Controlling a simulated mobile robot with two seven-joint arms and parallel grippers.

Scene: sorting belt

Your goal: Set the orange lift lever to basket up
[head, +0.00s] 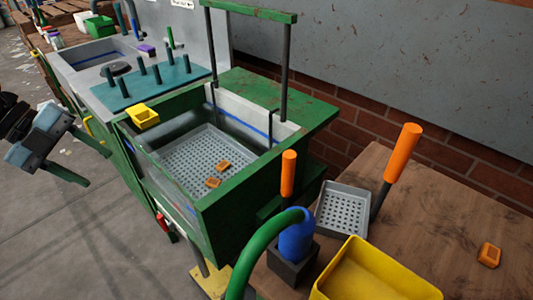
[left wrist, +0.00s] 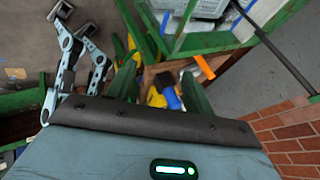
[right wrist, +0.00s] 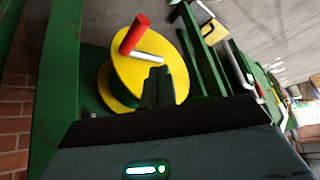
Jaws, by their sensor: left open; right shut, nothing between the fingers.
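An orange upright lever (head: 289,173) on a dark rod stands beside the front right of the green-framed tank (head: 240,190). A grey perforated basket (head: 175,157) sits down inside the tank with a few orange pieces (head: 213,182) on it. My left gripper (head: 97,168) is open and empty at the far left, over the floor and well apart from the lever. An orange handle (left wrist: 204,67) shows beyond its fingers (left wrist: 160,82) in the left wrist view; I cannot tell which handle it is. My right gripper (right wrist: 157,88) is shut and empty, in front of a yellow wheel (right wrist: 128,72).
A blue nozzle (head: 297,238) with a green hose stands close in front of the lever. A grey perforated scoop (head: 342,208) with a second orange handle (head: 402,153) and a yellow bin (head: 370,275) are on the wooden table (head: 440,215). A green-topped gantry (head: 250,12) rises over the tank.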

